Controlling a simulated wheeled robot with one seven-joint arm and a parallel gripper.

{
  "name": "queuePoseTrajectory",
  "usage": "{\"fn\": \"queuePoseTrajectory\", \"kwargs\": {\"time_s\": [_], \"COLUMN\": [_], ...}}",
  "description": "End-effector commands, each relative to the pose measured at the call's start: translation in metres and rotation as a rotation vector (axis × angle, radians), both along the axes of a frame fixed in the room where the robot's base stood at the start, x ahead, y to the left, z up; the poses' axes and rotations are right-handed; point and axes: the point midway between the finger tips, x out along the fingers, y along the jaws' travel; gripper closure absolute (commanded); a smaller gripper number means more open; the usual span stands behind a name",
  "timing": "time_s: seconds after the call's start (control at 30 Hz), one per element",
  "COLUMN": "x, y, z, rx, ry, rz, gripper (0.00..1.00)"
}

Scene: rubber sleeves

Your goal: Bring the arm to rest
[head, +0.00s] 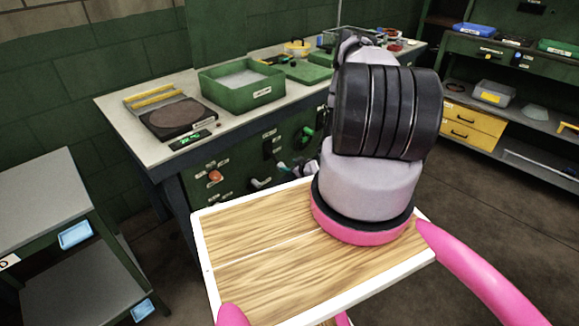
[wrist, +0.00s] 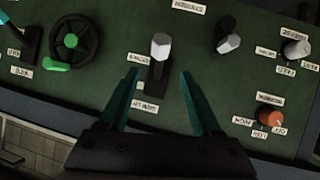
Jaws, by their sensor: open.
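My gripper (wrist: 158,78) is in the wrist view with its two teal fingers apart and nothing between them. Beyond the fingers is a green panel (wrist: 190,28) with a white-tipped lever (wrist: 160,46), an orange knob (wrist: 271,115) and a dark handwheel (wrist: 75,42). I cannot tell how far the fingertips are from the panel. In the head view my arm stands in front of the bench and hides the gripper.
The workbench (head: 125,117) carries a green tray (head: 241,105), a dark scale with a round plate (head: 177,112) and small tools. A grey shelf unit (head: 45,192) stands at the left. A second bench with a yellow drawer (head: 472,122) is at the right. Bare floor (head: 490,215) lies between.

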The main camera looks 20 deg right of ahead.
Motion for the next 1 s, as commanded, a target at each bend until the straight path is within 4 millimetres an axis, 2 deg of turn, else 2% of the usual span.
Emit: {"fn": "queuePoseTrajectory", "kwargs": {"time_s": [0.43, 0.57, 0.67, 0.77, 0.9, 1.0], "x": [0.001, 0.013, 0.035, 0.059, 0.085, 0.096], "y": [0.000, -0.007, -0.019, -0.031, -0.042, -0.044], "z": [0.001, 0.016, 0.046, 0.089, 0.157, 0.207], "rx": [0.000, -0.009, -0.025, -0.040, -0.055, -0.061], "ry": [0.000, 0.012, 0.039, 0.077, 0.134, 0.169], "rz": [0.000, -0.003, -0.013, -0.033, -0.074, -0.107], "gripper": [0.35, 0.35, 0.35, 0.35, 0.35, 0.35]}}
